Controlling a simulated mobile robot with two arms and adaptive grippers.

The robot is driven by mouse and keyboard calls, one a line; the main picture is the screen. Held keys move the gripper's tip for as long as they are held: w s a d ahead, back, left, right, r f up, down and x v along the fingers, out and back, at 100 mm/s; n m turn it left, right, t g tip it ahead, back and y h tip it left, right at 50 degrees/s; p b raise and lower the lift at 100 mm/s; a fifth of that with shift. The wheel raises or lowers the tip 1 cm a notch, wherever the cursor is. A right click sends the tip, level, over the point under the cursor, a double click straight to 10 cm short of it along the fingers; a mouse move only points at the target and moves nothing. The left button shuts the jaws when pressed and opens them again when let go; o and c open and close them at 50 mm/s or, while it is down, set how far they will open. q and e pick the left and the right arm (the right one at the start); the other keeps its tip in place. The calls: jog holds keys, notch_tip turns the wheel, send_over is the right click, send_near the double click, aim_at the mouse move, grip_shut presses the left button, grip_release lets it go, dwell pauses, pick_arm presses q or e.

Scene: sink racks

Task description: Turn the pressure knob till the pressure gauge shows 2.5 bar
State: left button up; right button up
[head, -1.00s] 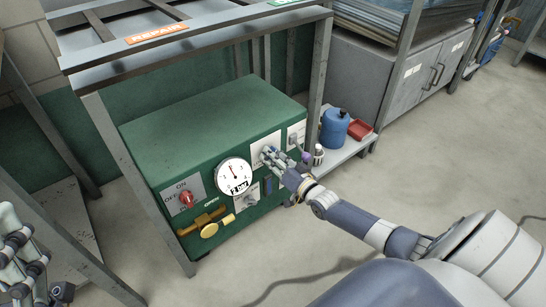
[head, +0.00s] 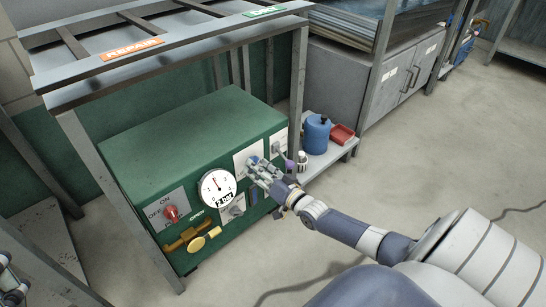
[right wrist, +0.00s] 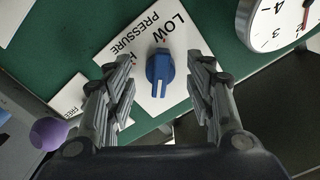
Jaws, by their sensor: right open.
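The blue pressure knob (right wrist: 160,68) sits on a white plate marked "LOW" and "PRESSURE" in the right wrist view. My right gripper (head: 257,166) is at the green box's front panel, open. In the right wrist view its fingers stand on either side of the knob, with visible gaps. In the head view the gripper largely hides the knob. The round white pressure gauge (head: 217,188) is left of the gripper and reads "2 bar". Part of its dial and red needle shows in the right wrist view (right wrist: 272,25). My left gripper (head: 10,283) is cut off at the lower left.
The green box (head: 190,135) stands under a grey metal frame. A red ON/OFF switch (head: 171,213) and a yellow handle (head: 197,244) are on its front. A blue canister (head: 316,134) and red tray (head: 342,134) sit on a low shelf to the right.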

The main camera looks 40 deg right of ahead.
jog(key=s, duration=1)
jog(key=shift+s+d, duration=0.35)
jog(key=shift+d, duration=0.05)
